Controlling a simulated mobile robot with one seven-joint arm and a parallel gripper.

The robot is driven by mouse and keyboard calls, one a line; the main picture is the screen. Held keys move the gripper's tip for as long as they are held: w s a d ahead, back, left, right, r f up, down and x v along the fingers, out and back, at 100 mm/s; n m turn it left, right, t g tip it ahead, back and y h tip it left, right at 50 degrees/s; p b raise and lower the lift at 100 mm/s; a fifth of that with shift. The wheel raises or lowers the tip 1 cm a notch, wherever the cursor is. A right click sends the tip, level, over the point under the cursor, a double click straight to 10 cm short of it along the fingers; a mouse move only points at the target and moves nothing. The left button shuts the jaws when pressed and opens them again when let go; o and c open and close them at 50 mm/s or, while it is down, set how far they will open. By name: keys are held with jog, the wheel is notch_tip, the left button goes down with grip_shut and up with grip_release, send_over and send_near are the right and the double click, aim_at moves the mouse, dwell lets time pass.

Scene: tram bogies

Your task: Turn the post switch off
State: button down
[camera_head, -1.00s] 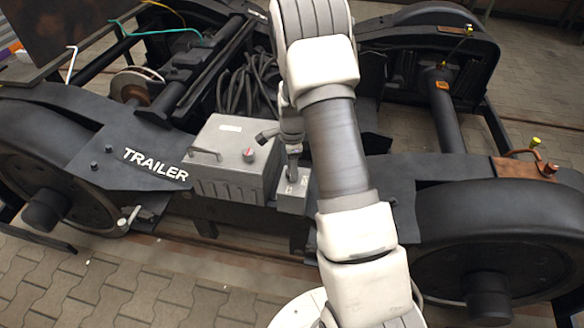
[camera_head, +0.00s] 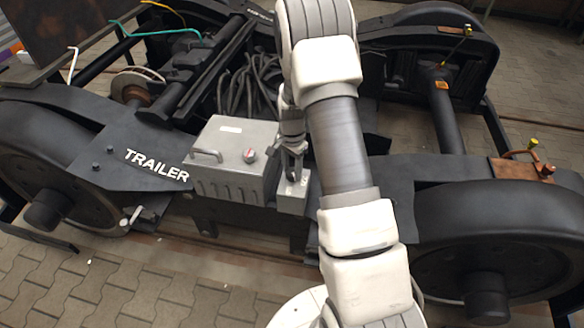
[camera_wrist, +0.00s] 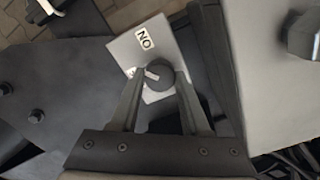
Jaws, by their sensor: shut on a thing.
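The post switch is a dark round knob (camera_wrist: 160,73) on top of a small light grey box, with a white pointer mark toward its left side in the wrist view. The box (camera_head: 292,196) stands beside the larger grey cabinet in the head view. An "ON" label (camera_wrist: 146,39) reads upside down above the knob in the wrist view; a second label at the knob's left is mostly hidden. My gripper (camera_wrist: 159,78) is shut on the knob, one finger on each side. In the head view my gripper (camera_head: 293,168) points down onto the box, and the knob is hidden.
The grey cabinet (camera_head: 228,165) with a handle and a red knob (camera_head: 249,155) stands close left of the box. The black bogie frame with "TRAILER" lettering (camera_head: 156,165) and large wheels surround it. Black cables (camera_head: 245,85) lie behind.

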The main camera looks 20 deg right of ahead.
aim_at(292, 172)
jog(key=n, duration=0.5)
jog(key=shift+p, duration=0.3)
jog(key=n, duration=0.5)
jog(key=shift+n+p, duration=0.3)
jog(key=shift+n, duration=0.2)
jog(key=shift+c, duration=1.9)
grip_release()
notch_tip(292, 172, up, 18)
jog(key=p, duration=0.4)
jog(key=shift+f, duration=0.25)
